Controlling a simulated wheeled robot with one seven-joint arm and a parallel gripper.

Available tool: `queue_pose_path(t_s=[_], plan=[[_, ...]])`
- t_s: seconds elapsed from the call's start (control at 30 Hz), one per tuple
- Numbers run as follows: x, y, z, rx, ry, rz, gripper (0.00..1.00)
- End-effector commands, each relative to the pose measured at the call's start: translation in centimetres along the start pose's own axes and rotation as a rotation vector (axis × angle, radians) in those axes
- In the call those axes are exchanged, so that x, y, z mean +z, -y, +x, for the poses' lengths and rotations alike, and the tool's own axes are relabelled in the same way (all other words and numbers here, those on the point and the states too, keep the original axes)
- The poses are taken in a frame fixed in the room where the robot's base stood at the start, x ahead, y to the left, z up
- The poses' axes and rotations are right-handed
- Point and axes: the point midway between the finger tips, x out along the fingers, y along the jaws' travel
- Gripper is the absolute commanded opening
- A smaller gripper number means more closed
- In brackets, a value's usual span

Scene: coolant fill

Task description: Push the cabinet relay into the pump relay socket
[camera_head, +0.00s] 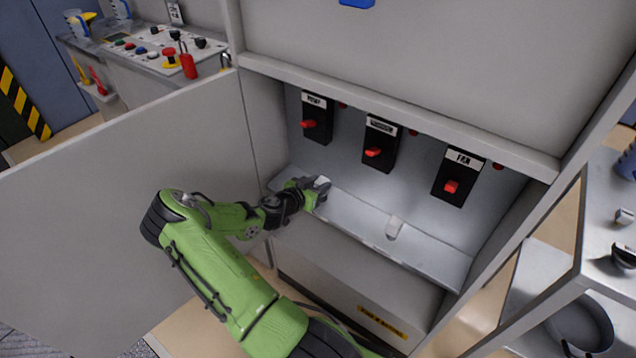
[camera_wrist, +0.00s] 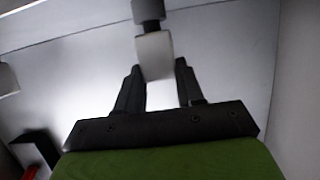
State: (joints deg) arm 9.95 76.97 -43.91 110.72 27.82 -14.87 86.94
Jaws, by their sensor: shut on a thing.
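My gripper (camera_head: 318,190) is low at the left end of the open cabinet, just above the shelf. In the wrist view its two dark fingers (camera_wrist: 158,90) are shut on a small white block, the relay (camera_wrist: 154,55). In the head view the relay is mostly hidden by the fingers. No socket is clear in the head view. The pump switch (camera_head: 317,117) is on the back wall above my gripper.
A second white block (camera_head: 394,228) stands on the cabinet shelf (camera_head: 432,249) to the right. A middle switch (camera_head: 380,145) and a fan switch (camera_head: 457,177) are on the back wall. The open door (camera_head: 120,180) is left of my arm. A cart (camera_head: 590,240) stands at right.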

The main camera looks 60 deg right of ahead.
Motion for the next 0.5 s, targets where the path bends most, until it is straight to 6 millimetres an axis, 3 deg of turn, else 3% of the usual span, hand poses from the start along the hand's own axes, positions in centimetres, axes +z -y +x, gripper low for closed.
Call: queue_pose_path(t_s=[0.4, 0.43, 0.5], plan=[[1.06, -0.04, 0.37, 0.0, 0.002, 0.001, 0.03], [1.07, -0.04, 0.38, 0.0, 0.002, 0.001, 0.39], [1.04, -0.04, 0.37, 0.0, 0.001, 0.001, 0.5]])
